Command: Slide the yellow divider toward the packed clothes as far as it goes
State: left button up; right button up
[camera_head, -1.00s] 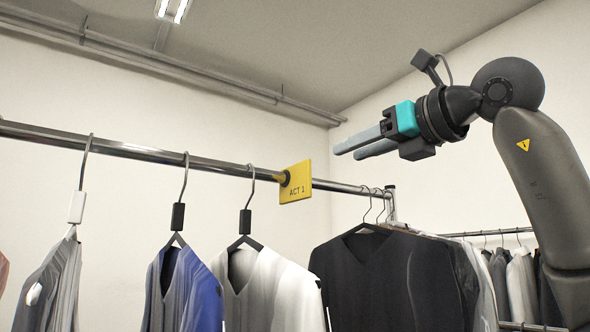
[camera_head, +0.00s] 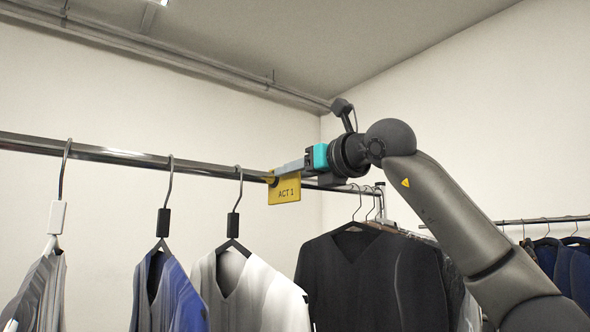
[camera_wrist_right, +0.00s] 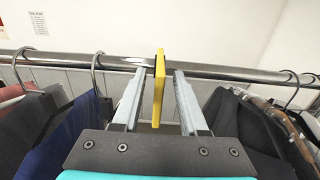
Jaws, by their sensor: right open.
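The yellow divider (camera_head: 285,190), marked ACT 1, hangs on the metal rail (camera_head: 130,157) between the spaced garments and the packed clothes (camera_head: 372,275). The packed clothes, a black top in front, hang close together to its right. My right gripper (camera_head: 290,172) is at the divider, level with the rail. In the right wrist view the divider (camera_wrist_right: 158,92) stands edge-on between the two fingers of the open right gripper (camera_wrist_right: 160,76), with a gap on each side. The packed clothes (camera_wrist_right: 250,125) are right of the fingers there. My left gripper is not in view.
Left of the divider hang a white top (camera_head: 245,290), a blue garment (camera_head: 165,290) and a grey striped one (camera_head: 38,290), spaced apart. The rail is bare between the divider and the packed hangers (camera_head: 358,200). Another rack (camera_head: 550,219) stands at the right.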

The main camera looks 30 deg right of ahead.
grip_shut()
dwell(1.4)
